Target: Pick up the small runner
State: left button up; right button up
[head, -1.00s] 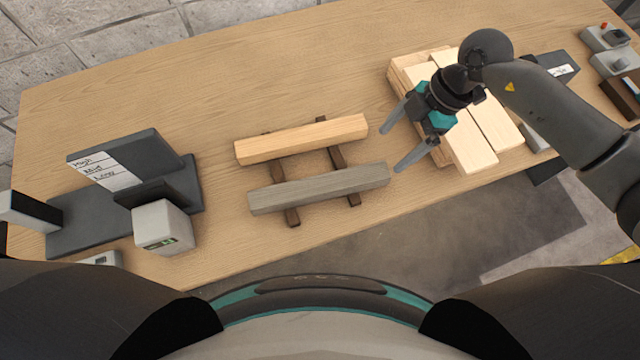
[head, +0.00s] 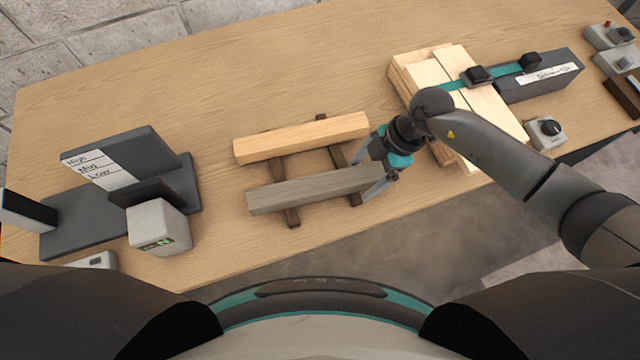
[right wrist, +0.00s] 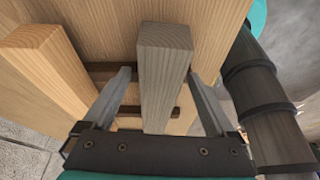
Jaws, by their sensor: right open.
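Two wooden bars, the candidates for the small runner, lie side by side across two dark strips. One is a light tan bar (head: 300,138); the nearer one is a grey weathered bar (head: 310,190). I cannot tell from size which is the small runner. My right gripper (head: 368,174) is open at the right end of the grey bar. In the right wrist view, the grey bar (right wrist: 164,70) stands between the two spread fingers, with a gap on each side. The tan bar (right wrist: 45,62) is outside the fingers, to the left. My left gripper is not in view.
Dark cross strips (head: 292,217) lie under the bars. A pale board stack (head: 440,75) with a teal strap is at the right, beside a dark labelled box (head: 540,85). A dark stand with a High/Mid/Low label (head: 98,168) and a light grey box (head: 158,226) are at the left.

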grip_shut()
dwell(0.7)
jog(key=shift+r, duration=0.1)
